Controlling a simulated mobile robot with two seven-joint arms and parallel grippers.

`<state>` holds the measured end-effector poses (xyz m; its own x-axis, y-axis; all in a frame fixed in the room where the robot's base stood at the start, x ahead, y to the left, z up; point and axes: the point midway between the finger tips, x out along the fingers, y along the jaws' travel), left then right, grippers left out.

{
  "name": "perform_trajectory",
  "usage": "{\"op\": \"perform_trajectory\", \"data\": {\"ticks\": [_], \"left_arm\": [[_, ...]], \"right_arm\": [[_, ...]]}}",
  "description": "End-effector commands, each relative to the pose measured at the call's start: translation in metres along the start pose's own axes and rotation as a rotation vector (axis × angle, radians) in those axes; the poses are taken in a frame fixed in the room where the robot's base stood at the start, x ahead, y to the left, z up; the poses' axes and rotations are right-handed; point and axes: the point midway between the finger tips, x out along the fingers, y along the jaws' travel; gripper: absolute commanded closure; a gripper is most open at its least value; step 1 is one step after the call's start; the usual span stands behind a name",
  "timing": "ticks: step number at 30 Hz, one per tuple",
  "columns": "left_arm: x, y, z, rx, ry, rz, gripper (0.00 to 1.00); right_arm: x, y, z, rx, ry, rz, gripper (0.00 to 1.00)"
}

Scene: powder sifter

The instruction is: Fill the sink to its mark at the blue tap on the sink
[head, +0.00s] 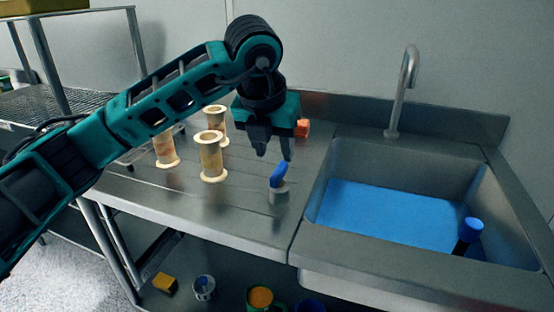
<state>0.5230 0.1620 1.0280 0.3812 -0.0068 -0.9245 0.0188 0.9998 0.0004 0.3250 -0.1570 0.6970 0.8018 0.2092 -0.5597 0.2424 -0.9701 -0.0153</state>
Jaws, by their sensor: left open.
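The metal sink (475,172) is at the right of the head view, with blue water (385,215) inside it. A dark post with a blue top (470,230) stands in the water at the right. A grey curved spout (403,90) rises behind the sink. The blue tap (279,176) sits on a short grey base on the counter, left of the sink. My left gripper (274,153) is open just above the blue tap, fingers pointing down, with nothing between them. I cannot make out a fill mark. My right gripper does not show.
Several cream spools, one nearest (211,158), stand on the counter left of the tap. An orange object (302,128) lies behind my left gripper. A lower shelf holds a yellow block (165,283) and small containers. A wire rack (80,97) stands at left.

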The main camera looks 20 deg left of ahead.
Motion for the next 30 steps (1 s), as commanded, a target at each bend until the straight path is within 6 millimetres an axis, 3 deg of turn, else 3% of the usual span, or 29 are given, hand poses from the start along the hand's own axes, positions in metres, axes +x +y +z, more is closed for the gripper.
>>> {"op": "perform_trajectory", "data": {"ticks": [3, 10, 30], "left_arm": [[-0.028, 0.000, 0.001, 0.001, -0.004, -0.001, 0.56], [-0.058, 0.000, 0.000, 0.001, 0.000, -0.001, 0.56], [-0.064, 0.000, -0.001, 0.001, 0.002, 0.000, 0.56]], "right_arm": [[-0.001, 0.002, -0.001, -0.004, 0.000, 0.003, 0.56], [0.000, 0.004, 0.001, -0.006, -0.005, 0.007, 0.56], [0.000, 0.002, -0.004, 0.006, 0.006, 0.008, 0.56]]}}
